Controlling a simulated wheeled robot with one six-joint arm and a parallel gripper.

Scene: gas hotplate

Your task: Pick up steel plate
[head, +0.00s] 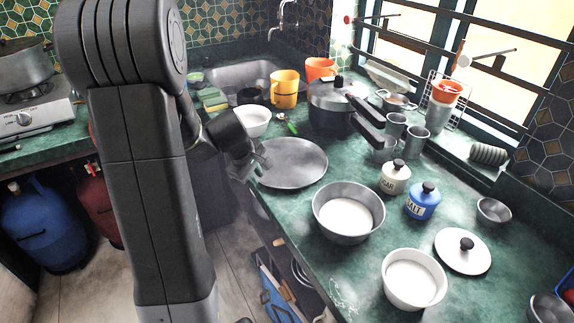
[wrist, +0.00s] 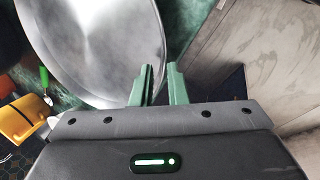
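The steel plate (head: 295,165) is a wide, round grey disc lying on the green counter near its front edge. It fills the upper left of the wrist view (wrist: 95,45). My gripper (head: 256,168) is at the plate's left rim, on the counter's edge side. In the wrist view its two green fingers (wrist: 160,68) stand with a narrow gap between them, right at the plate's rim. I see nothing clamped between them. Whether the rim reaches into the gap or the fingers touch it is hard to tell.
A white bowl (head: 252,120), a pressure cooker (head: 330,106) and an orange mug (head: 284,90) stand behind the plate. A steel bowl with white contents (head: 322,212) is at its front right. Sugar (head: 394,178) and salt (head: 421,203) jars stand farther right. Open floor lies left of the counter.

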